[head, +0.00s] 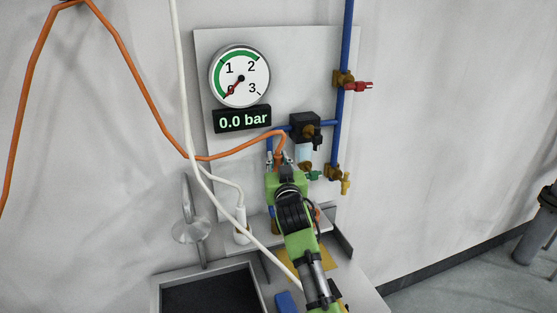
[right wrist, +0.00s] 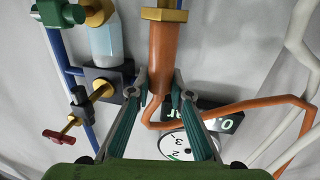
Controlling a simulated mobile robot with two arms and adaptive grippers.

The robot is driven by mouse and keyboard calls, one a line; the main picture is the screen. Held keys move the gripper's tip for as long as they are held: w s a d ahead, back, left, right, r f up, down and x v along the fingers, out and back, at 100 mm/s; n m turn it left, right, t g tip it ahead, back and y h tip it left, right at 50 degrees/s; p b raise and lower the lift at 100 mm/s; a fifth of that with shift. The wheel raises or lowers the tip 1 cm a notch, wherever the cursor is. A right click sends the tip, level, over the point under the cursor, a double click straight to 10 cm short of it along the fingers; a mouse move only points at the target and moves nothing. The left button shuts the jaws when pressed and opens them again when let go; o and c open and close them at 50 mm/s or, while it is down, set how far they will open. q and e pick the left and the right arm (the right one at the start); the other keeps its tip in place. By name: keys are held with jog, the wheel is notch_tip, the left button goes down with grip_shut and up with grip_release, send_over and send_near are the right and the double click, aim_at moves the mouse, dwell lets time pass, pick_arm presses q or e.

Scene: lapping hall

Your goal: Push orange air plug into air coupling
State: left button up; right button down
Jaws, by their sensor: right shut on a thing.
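My right gripper (head: 278,158) is in front of the wall panel, below the pressure display. Its fingers also show in the right wrist view (right wrist: 160,92), shut on the orange air plug (right wrist: 163,55), a smooth orange cylinder with its hose bending away from the near end. At the plug's far end is a brass part (right wrist: 165,14). I cannot tell whether this brass is the plug's own collar or the air coupling, nor whether the two are joined. My left gripper is not in view.
The orange hose (head: 146,92) loops down from the upper left. A gauge (head: 240,77) above a display (head: 242,118) reading 0.0 bar hangs on the panel. A blue pipe (head: 346,45) carries a red-handled valve (head: 357,86). A white hose (head: 183,75) passes left of my arm, above a sink (head: 205,292).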

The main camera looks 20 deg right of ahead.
jog(key=shift+f+b, duration=0.5)
jog(key=shift+f, duration=0.25)
jog(key=shift+f+b, duration=0.35)
jog(key=shift+f, duration=0.05)
jog(key=shift+f+b, duration=1.15)
jog(key=shift+f, duration=0.4)
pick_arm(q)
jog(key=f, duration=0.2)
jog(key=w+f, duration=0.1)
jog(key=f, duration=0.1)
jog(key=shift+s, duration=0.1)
pick_arm(e)
jog(key=shift+s, duration=0.1)
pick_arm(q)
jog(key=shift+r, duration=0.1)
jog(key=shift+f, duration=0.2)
pick_arm(e)
jog(key=shift+f, duration=0.15)
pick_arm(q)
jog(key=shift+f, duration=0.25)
pick_arm(e)
jog(key=shift+f, duration=0.35)
pick_arm(q)
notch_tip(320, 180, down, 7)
jog(key=b, duration=0.7)
jog(key=shift+b, duration=0.3)
pick_arm(e)
notch_tip(320, 180, down, 9)
dwell(0.5)
